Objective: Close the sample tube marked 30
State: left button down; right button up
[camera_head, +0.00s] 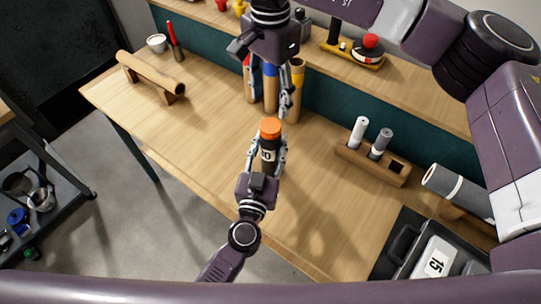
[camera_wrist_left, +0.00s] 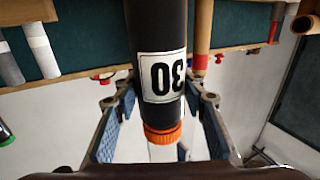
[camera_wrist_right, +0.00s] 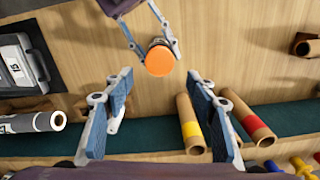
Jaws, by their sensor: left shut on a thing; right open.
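The black sample tube (camera_wrist_left: 157,35) has a white label reading 30, upside down in the left wrist view. My left gripper (camera_head: 268,160) is shut on it and holds it above the table, roughly upright. An orange cap (camera_head: 270,127) sits on the tube's top end; I cannot tell how tightly. The cap also shows from above in the right wrist view (camera_wrist_right: 159,61). My right gripper (camera_head: 268,98) is open and empty. Its fingers point down, above and a little behind the cap, with the cap between them in the right wrist view.
Several cardboard tubes (camera_head: 297,95) with coloured bands stand behind at the shelf. A wooden rack (camera_head: 372,165) holds a white and a grey tube at right. A dark case marked 15 (camera_head: 400,245) lies front right. A cardboard roll (camera_head: 150,72) rests on a stand at left. The table's (camera_head: 205,130) left middle is clear.

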aim_at(270, 125)
jog(key=shift+n, duration=1)
jog(key=shift+f, duration=0.1)
jog(key=shift+f, duration=3.95)
jog(key=shift+c, duration=0.2)
